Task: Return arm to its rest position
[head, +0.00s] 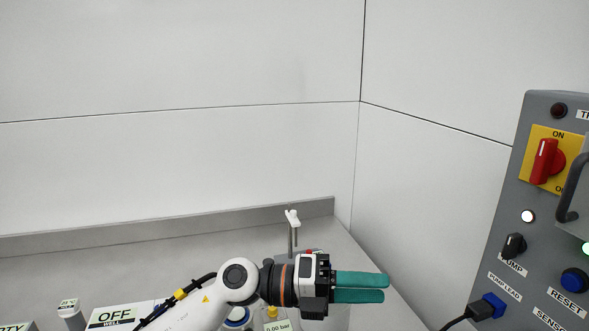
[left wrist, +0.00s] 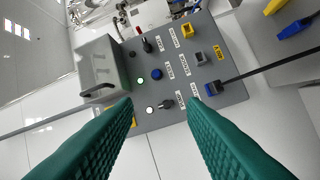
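My left arm comes in from the bottom of the head view. It reaches right, low over the grey counter. My left gripper (head: 386,288) has two teal fingers that point right toward the control panel. In the left wrist view the fingers (left wrist: 160,103) stand apart with nothing between them, so the gripper is open and empty. The grey control panel (head: 500,250) is apart from the fingertips in the head view. It also shows beyond the fingers in the left wrist view (left wrist: 208,60). My right arm and gripper do not show.
The panel carries a red rotary switch (head: 546,161) on a yellow plate, a black pump knob (head: 513,246), a blue reset button (head: 575,279) and a plugged cable (head: 456,321). A white-topped post (head: 293,218) rises behind my gripper. White walls enclose the counter.

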